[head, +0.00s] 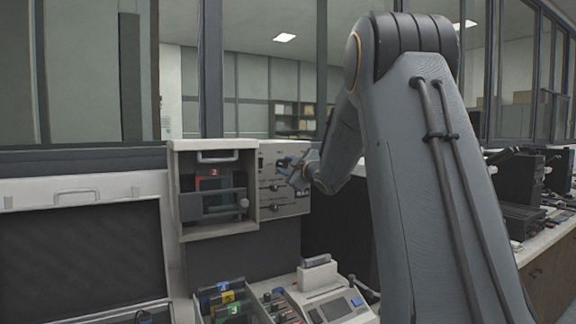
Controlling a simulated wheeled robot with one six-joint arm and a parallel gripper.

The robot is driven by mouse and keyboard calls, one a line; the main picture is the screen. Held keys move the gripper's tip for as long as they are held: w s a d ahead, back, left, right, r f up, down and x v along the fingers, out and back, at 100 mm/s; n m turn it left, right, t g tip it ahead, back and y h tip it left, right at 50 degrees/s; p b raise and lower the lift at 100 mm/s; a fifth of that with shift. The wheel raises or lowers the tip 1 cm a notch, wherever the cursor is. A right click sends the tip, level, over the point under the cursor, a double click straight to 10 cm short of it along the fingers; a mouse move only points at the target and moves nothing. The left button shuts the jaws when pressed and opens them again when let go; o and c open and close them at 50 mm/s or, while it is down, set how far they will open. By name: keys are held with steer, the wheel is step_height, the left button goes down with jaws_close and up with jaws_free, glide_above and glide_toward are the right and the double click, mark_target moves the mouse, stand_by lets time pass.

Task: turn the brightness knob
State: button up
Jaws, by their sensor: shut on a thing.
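A pale control panel (290,209) with dark slider-like controls is at the centre of the head view, right of a small cabinet. My gripper (288,164) is at the upper right part of this panel, reaching in from the right. Its jaws are shut on a small knob at the panel face. The knob itself is mostly hidden by the fingers. The panel's lettering is too small to read, so I cannot confirm the brightness label.
The cabinet (188,233) left of the panel holds a red-marked item (208,183). Below are numbered coloured cartridges (226,300) and a device with a small screen (335,308). My arm covers much of the right.

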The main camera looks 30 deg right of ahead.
steer(key=m+p, duration=0.5)
steer(key=m, duration=0.2)
steer(key=m+p, duration=0.2)
steer(key=m, duration=0.2)
steer(key=shift+p, duration=0.4)
steer(key=shift+m+p, duration=0.95)
steer(key=shift+m, duration=0.95)
steer(key=o, duration=1)
steer(key=shift+o, duration=0.2)
steer(key=shift+s, duration=0.15)
steer(key=s+b, duration=0.2)
steer(key=s, duration=0.5)
steer(key=shift+s+d+b, duration=0.15)
steer(key=shift+s+b, duration=0.15)
steer(key=shift+b, duration=0.1)
